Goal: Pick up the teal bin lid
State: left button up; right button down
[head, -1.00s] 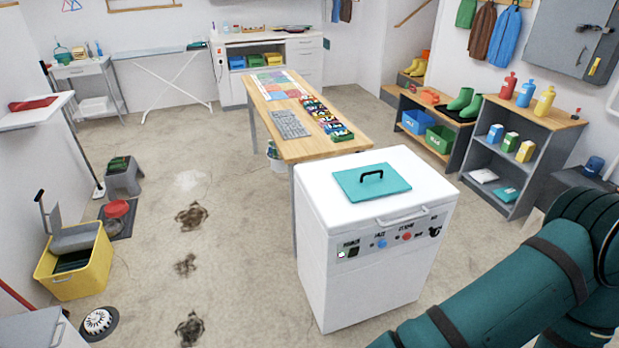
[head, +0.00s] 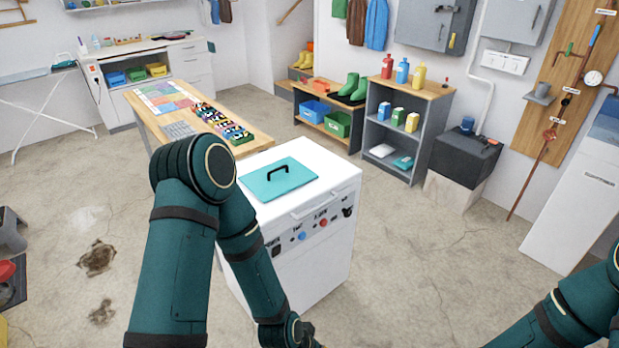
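The teal bin lid (head: 292,184) is a flat teal panel with a black arched handle (head: 279,171). It lies on top of the white cabinet (head: 335,177), which has knobs and a bar handle on its front. My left arm stands in front of the cabinet, its elbow raised beside the lid's left side and its forearm pointing down across the cabinet's front. The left arm's dark end shows at the bottom edge, but its fingers cannot be made out. My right arm shows at the lower right, with its gripper out of view. Nothing holds the lid.
A wooden table (head: 168,119) with a colored chart and small items stands behind the cabinet. A grey shelf (head: 394,141) with bottles and boxes is at the back right. A dark box (head: 462,153) stands beside it. The floor right of the cabinet is clear.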

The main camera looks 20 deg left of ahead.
aim_at(272, 181)
jog(key=u, duration=0.8)
jog(key=i+j, duration=0.15)
jog(key=i, duration=0.2)
jog(key=i+j, duration=0.2)
jog(key=i, duration=0.15)
